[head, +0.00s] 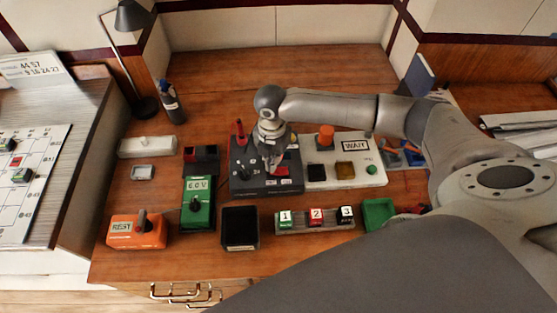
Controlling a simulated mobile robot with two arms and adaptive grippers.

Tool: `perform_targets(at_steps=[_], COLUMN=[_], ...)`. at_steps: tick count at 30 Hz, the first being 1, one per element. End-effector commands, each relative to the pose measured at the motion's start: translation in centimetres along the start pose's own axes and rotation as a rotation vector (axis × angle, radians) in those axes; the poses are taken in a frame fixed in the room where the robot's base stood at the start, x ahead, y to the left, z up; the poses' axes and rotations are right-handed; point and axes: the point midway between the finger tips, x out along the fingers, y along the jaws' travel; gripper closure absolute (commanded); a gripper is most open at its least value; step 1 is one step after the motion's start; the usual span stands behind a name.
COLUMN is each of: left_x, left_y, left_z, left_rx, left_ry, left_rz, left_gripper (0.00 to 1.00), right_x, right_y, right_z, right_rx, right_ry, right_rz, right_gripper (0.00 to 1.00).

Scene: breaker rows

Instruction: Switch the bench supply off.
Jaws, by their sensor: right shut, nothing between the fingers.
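My right arm comes in from the right, and my right gripper (273,162) points down over a dark grey control box (242,183) at the middle of the bench. The gripper is shut and empty, and hides part of the box's top. The box has a red upright lever (239,130) at its back left, a small dial and a red part by the fingertips. I cannot tell whether the fingers touch it. No readable label marks the bench supply. A green box (198,215) with a black knob and an orange box (137,232) marked REST stand to the left.
A pale box (345,181) marked WAIT adjoins at the right. The back of the bench is clear.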

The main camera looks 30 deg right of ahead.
Motion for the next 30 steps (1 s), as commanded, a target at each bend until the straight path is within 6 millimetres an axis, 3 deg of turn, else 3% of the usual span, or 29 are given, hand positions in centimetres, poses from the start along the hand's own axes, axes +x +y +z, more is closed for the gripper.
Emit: perform_targets(at_steps=[30], left_x=[0.6], left_y=[0.0], left_z=[0.5], left_rx=[0.0], left_ry=[-0.007], left_rz=[0.0], left_gripper=[0.64], right_x=[1.4], right_y=[0.0], right_z=[0.0], right_rx=[0.0], right_ry=[0.0], right_rz=[0.0], right_gripper=[1.0])
